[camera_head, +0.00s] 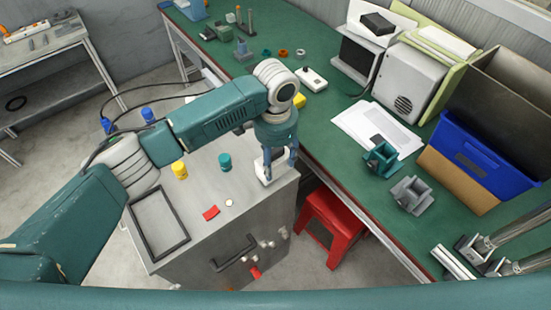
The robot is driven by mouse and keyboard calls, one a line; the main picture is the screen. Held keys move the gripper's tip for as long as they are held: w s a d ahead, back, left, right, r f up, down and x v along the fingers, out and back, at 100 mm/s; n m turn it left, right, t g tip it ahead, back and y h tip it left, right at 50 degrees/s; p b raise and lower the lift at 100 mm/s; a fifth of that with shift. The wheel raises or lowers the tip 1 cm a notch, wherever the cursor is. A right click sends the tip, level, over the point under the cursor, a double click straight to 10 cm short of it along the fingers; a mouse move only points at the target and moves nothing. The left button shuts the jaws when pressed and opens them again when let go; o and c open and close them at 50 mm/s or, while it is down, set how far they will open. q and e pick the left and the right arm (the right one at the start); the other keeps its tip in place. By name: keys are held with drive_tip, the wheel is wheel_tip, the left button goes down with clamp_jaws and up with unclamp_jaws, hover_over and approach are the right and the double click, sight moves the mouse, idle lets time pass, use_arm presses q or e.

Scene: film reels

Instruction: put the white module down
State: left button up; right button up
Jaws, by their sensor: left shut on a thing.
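My left gripper (279,162) points down over the right end of the grey cabinet top (235,195). It is shut on the white module (264,174), a small pale piece that shows beside and between the fingers. The module is partly hidden by the fingers. It is at or just above the cabinet top near its right edge; I cannot tell whether it touches. My right gripper is not in view.
The cabinet top holds a teal cylinder (225,162), a yellow cylinder (180,170), a red piece (211,212) and a dark-framed tray (143,217). The green workbench (330,170) runs along the right. A red stool (331,228) stands below it.

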sight(276, 161)
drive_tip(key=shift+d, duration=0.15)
use_arm(q)
drive_tip(key=o, duration=0.9)
drive_tip(key=shift+f, duration=0.1)
drive_tip(key=o, duration=0.4)
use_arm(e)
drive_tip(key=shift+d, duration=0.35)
use_arm(q)
wheel_tip(276, 161, up, 12)
drive_tip(key=b, duration=0.4)
drive_tip(key=shift+r, duration=0.2)
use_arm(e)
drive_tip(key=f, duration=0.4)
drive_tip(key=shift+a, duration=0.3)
